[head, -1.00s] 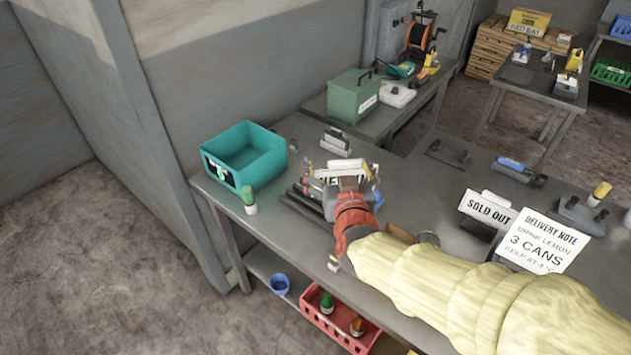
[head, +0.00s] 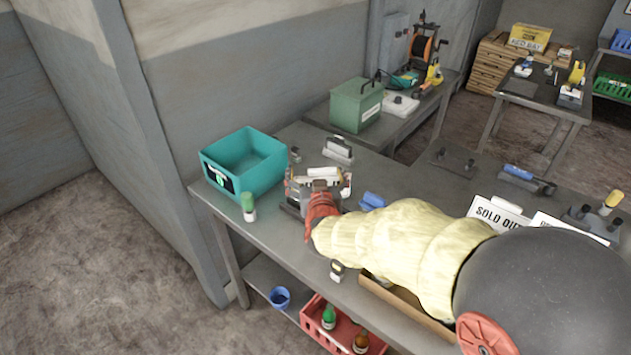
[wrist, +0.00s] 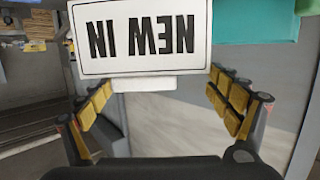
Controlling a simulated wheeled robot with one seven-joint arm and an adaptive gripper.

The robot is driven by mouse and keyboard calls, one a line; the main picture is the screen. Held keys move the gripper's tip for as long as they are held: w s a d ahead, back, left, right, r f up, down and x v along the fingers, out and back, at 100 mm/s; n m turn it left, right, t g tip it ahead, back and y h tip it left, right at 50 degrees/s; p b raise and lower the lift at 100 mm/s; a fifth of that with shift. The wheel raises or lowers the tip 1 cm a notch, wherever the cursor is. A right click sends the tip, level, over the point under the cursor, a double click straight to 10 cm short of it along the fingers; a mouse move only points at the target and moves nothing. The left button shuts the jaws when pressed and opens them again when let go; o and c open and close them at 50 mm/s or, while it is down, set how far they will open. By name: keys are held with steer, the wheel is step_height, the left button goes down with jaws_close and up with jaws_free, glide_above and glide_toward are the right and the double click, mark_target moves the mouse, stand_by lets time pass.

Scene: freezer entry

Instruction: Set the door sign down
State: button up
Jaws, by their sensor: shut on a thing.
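A white door sign reading "NEW IN" (wrist: 143,38) fills the top of the wrist view, with its letters upside down. A white strip at its edge lies between the yellow-padded fingers of my gripper (wrist: 165,92), which is shut on the sign. In the head view my gripper (head: 319,182) is over the left part of the grey workbench (head: 300,250), to the right of the teal bin. The sign shows there only as a small white piece (head: 320,174). Whether it touches the bench is unclear.
The teal bin (head: 258,175) and a green-capped bottle (head: 248,208) stand at the bench's left end. A blue-handled item (head: 372,201) lies right of my gripper. A green box (head: 357,104) is behind.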

steer(key=shift+f, duration=0.85)
steer(key=shift+f+b, duration=0.2)
steer(key=shift+b, duration=0.1)
steer(key=o, duration=1.3)
steer(key=shift+o, duration=0.2)
steer(key=shift+r, duration=0.1)
